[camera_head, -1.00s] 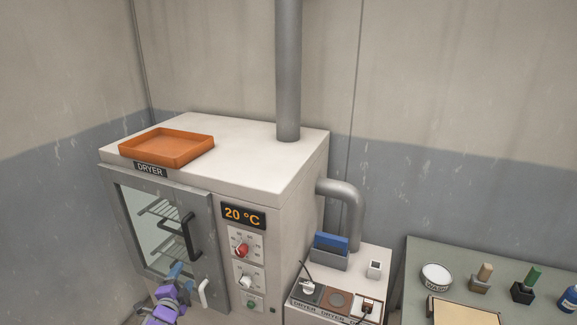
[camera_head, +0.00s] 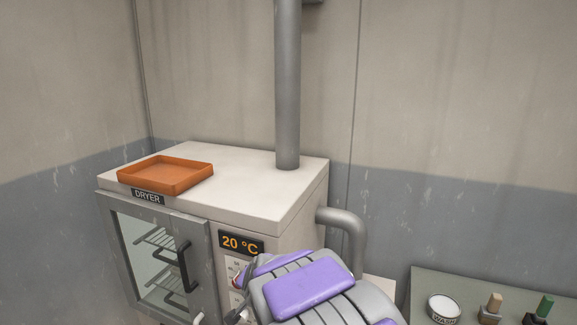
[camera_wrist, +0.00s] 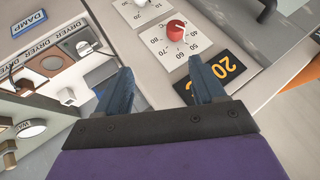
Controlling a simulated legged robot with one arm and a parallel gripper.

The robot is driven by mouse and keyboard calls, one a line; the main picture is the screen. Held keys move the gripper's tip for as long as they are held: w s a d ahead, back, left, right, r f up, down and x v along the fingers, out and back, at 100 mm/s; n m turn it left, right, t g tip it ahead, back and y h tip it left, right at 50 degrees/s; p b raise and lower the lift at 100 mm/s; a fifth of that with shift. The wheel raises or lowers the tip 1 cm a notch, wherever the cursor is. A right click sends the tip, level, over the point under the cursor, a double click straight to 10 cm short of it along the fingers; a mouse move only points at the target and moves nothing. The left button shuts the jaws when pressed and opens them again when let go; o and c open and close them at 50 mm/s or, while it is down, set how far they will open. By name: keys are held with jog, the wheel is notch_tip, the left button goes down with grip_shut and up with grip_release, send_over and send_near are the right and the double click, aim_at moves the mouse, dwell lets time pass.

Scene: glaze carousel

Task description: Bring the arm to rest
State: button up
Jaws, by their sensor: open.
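My gripper (camera_wrist: 160,88) shows in the wrist view with its two dark blue fingers apart and nothing between them. It faces the dryer's control panel, with the red knob (camera_wrist: 175,30) and its numbered dial just beyond the fingertips. I cannot tell whether a finger touches the panel. In the head view my purple and grey arm (camera_head: 310,285) rises at the bottom centre and covers much of the panel; the fingers are hardly visible there. The dryer (camera_head: 250,185) stands behind the arm, its glass door (camera_head: 155,260) seemingly shut and its display (camera_head: 241,243) reading 20 °C.
An orange tray (camera_head: 165,174) lies on the dryer's top, beside a vertical grey pipe (camera_head: 287,90). A bent pipe (camera_head: 345,225) leaves the dryer's right side. A green table (camera_head: 480,285) at the right holds a WASH bowl (camera_head: 444,308) and stamp-like tools.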

jog(key=s+d+n+g+h, duration=0.1)
jog(key=s+d+g, duration=0.2)
jog(key=s+d, duration=0.4)
jog(key=s+d+f+n+g+h+b, duration=0.1)
jog(key=s+d, duration=0.7)
jog(key=s, duration=1.3)
jog(key=s+d+n+g+h+b, duration=0.1)
jog(key=s+d+n+g, duration=0.2)
jog(key=s, duration=1.1)
jog(key=d+g, duration=0.3)
jog(key=d, duration=0.2)
jog(key=shift+s+f, duration=0.2)
jog(key=shift+f, duration=0.15)
